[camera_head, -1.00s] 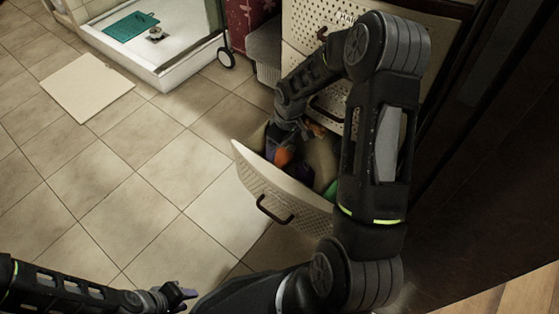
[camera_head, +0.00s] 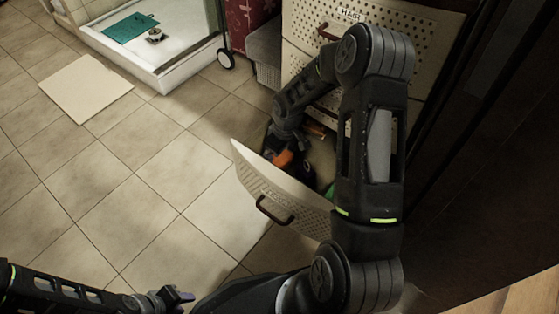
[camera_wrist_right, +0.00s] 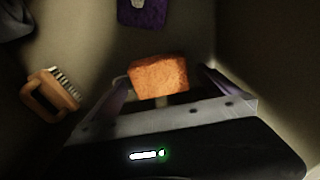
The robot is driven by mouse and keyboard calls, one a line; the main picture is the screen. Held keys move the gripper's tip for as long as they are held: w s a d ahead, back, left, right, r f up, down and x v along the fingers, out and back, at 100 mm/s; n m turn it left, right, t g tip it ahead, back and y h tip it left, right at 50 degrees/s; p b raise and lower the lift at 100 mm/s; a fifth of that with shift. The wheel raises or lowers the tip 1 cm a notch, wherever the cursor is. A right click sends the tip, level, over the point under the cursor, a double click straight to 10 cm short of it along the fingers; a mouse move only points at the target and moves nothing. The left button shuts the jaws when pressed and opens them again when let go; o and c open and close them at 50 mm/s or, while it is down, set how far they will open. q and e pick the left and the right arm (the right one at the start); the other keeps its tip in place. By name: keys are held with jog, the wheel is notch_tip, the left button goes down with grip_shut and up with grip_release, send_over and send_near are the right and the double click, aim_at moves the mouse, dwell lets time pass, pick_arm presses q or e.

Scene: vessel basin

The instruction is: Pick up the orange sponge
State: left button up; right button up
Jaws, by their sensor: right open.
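The orange sponge (camera_wrist_right: 158,75) lies in the open drawer (camera_head: 262,195); in the head view a small part of the sponge (camera_head: 283,158) shows beside my right wrist. My right gripper (camera_wrist_right: 163,83) is down inside the drawer, open, with one finger on each side of the sponge in the wrist view. I cannot tell whether a finger touches it. In the head view the right gripper's fingers are hidden by my own arm. My left gripper (camera_head: 180,297) is at the bottom left over the floor, away from the drawer; its jaw gap is too small to make out.
A wooden-handled brush (camera_wrist_right: 50,95) lies left of the sponge in the drawer, and a purple item (camera_wrist_right: 143,12) lies beyond it. Drawer walls are close around my right gripper. A white shower basin (camera_head: 165,55) and a pale mat (camera_head: 86,86) are on the tiled floor at left.

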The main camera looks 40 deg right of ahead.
jog(key=c, duration=1.4)
